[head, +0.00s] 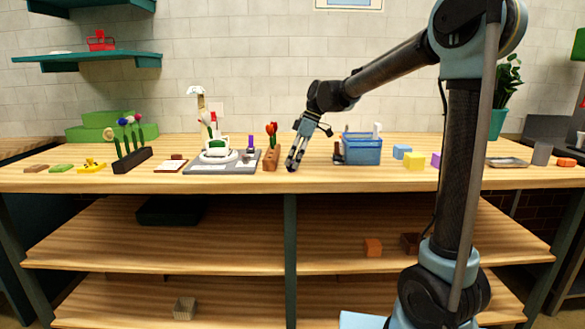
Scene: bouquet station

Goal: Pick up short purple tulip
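I cannot pick out a short purple tulip for certain. A small purple upright piece (251,142) stands at the right side of a grey tray (222,170). Several small flower heads, some blue or purplish, top the stems in a dark rack (134,160) at the left; they are too small to tell apart. Red tulips (271,130) stand in a brown holder (270,160). My gripper (292,165) points down just right of this holder, low over the tabletop near its front edge. No held object shows, but I cannot tell whether the fingers are open or shut.
A blue bin (362,150) stands right of my gripper, with a small dark item (337,153) beside it. Yellow (414,162), blue (402,152) and purple (436,159) blocks lie farther right. A white-based stand (216,154) with tall flowers is on the tray.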

